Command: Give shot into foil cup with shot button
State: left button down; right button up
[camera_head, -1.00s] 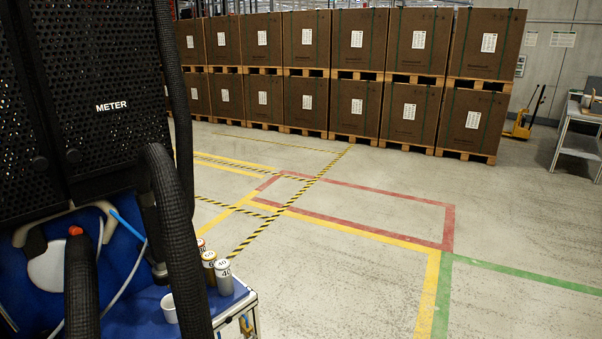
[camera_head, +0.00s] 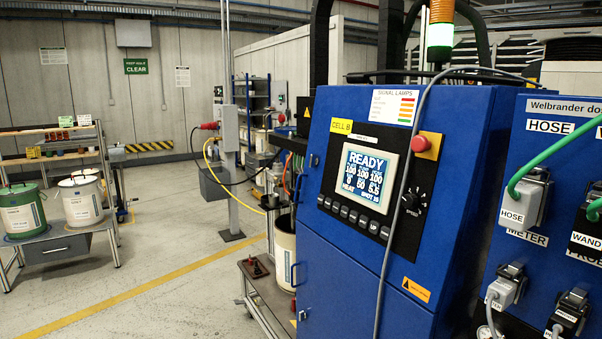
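The blue dosing machine (camera_head: 375,265) fills the right half of the head view. Its screen (camera_head: 367,177) reads READY, with several numbers under it. A row of small dark buttons (camera_head: 354,215) runs below the screen; I cannot tell which one is the shot button. A red button (camera_head: 421,144) sits at the panel's upper right, with a dark knob (camera_head: 411,202) marked SPEED below it. The foil cup is not in this view. Neither of my grippers is in view.
A trolley (camera_head: 265,290) stands against the machine's left side. A table with a green drum (camera_head: 22,212) and a white drum (camera_head: 81,202) stands at the left. The floor between is clear.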

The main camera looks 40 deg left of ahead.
aim_at(364, 221)
jog(key=u, duration=1.1)
